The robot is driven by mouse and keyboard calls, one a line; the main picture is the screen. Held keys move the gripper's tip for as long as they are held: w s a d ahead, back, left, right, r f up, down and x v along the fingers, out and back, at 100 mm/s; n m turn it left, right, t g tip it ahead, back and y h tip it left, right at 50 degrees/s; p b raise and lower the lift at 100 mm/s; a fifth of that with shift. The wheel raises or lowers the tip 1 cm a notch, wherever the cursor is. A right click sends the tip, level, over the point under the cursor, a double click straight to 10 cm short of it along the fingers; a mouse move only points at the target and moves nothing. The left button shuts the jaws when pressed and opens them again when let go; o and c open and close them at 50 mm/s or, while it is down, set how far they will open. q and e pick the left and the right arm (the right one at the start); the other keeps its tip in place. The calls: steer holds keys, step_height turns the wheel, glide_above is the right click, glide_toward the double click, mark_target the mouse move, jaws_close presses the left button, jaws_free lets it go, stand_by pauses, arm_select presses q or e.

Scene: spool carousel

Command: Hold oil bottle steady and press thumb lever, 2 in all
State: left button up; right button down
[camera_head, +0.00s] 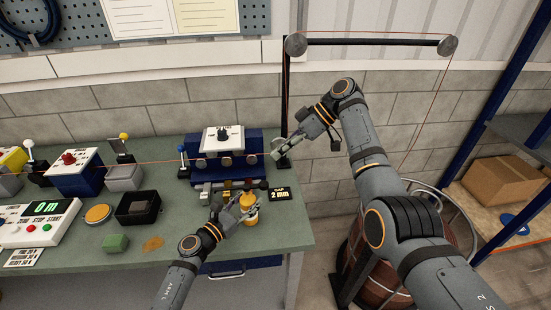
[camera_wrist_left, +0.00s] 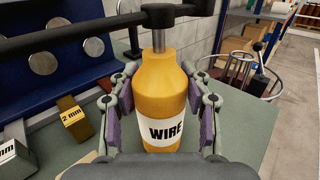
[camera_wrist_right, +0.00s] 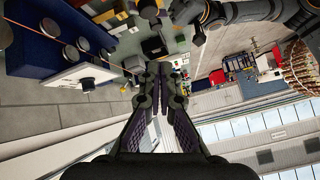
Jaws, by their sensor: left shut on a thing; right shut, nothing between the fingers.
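The oil bottle (camera_head: 251,215) is yellow with a white band. It stands upright by the right part of the green bench, and its label reads "WIRE" in the left wrist view (camera_wrist_left: 165,90). My left gripper (camera_head: 246,205) is shut on the bottle, one finger on each side. A dark bar with a knob (camera_wrist_left: 150,12) crosses above the bottle top, over a grey stem; I cannot tell whether it is the thumb lever. My right gripper (camera_head: 279,150) is shut and empty, raised behind the bottle near the black post. Its closed fingers show in the right wrist view (camera_wrist_right: 160,72).
A blue block with a white top (camera_head: 230,145) stands left of the post (camera_head: 286,100). A red wire runs along the bench and over the frame's pulleys. A "GAP 2 mm" sign (camera_head: 280,194) sits beside the bottle.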

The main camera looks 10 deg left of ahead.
arm_select(q)
steer(key=shift+d, duration=0.15)
arm_select(e)
steer(key=d+n, duration=0.1)
steer(key=d+r+n, duration=0.1)
steer(key=d+n, duration=0.1)
steer(key=d+r+n, duration=0.1)
steer(key=d, duration=0.1)
steer(key=shift+w+r+t, duration=0.1)
steer(key=shift+t, duration=0.2)
steer(key=shift+a, duration=0.2)
glide_above(260, 184)
steer(key=d, duration=0.3)
step_height(260, 184, down, 7)
steer(key=shift+w+d+f, duration=0.1)
steer(key=shift+w+f, duration=0.05)
steer(key=shift+f, duration=0.85)
steer(key=shift+w+d+f, duration=0.1)
steer(key=shift+w+f, duration=0.05)
steer(key=shift+f, duration=0.8)
steer(key=shift+a, duration=0.1)
steer(key=shift+f, duration=1.05)
